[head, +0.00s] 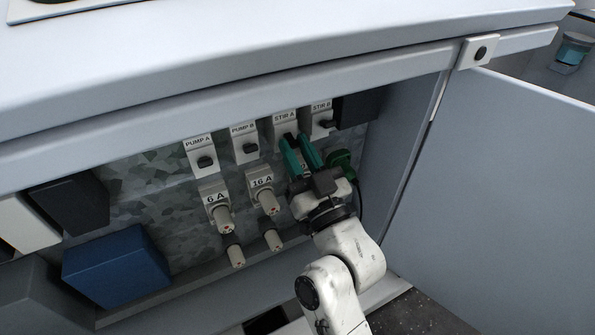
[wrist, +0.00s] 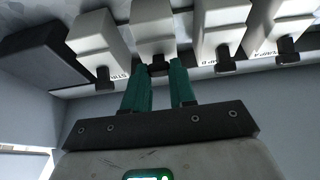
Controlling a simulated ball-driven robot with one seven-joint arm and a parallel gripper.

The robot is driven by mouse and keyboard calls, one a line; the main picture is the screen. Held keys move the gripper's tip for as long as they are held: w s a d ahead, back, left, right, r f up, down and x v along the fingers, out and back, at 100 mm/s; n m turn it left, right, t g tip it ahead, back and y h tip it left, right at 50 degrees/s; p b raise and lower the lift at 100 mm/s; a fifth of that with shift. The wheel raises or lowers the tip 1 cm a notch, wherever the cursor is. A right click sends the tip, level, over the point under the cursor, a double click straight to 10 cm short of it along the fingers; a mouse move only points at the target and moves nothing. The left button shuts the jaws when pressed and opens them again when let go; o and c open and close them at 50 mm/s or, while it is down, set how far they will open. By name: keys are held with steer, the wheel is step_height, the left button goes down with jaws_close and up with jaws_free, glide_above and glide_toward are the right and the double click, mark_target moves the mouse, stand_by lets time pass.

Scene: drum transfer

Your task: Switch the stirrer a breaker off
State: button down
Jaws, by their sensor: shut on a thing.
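The stirrer A breaker (head: 284,120), labelled STIR A, is a pale block third from the left in the upper row of the cabinet's back panel. In the wrist view the breaker (wrist: 152,25) is second from the left, as the picture is inverted. My gripper (head: 297,141) reaches up to it with two green fingers. In the wrist view my gripper (wrist: 159,75) is shut on the breaker's dark toggle (wrist: 158,69), one finger on each side. The fingers hide most of the toggle in the head view, so its position is unclear.
The STIR B breaker (head: 320,115) is close on the right; PUMP B (head: 243,140) and PUMP A (head: 200,152) are on the left. Fuse holders marked 16 A (head: 264,193) and 6 A (head: 215,205) protrude below. The open door (head: 500,180) stands right; the cabinet top overhangs.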

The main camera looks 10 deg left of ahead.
steer(key=shift+w+f+t+y+b, duration=0.1)
steer(key=shift+f+t+y+b, duration=0.4)
steer(key=shift+b, duration=2.35)
steer(key=shift+t+b, duration=0.3)
steer(key=shift+b, duration=0.55)
steer(key=c, duration=0.9)
jaws_free()
steer(key=shift+r, duration=0.1)
steer(key=shift+b+v, duration=2.1)
steer(key=shift+v, duration=3.3)
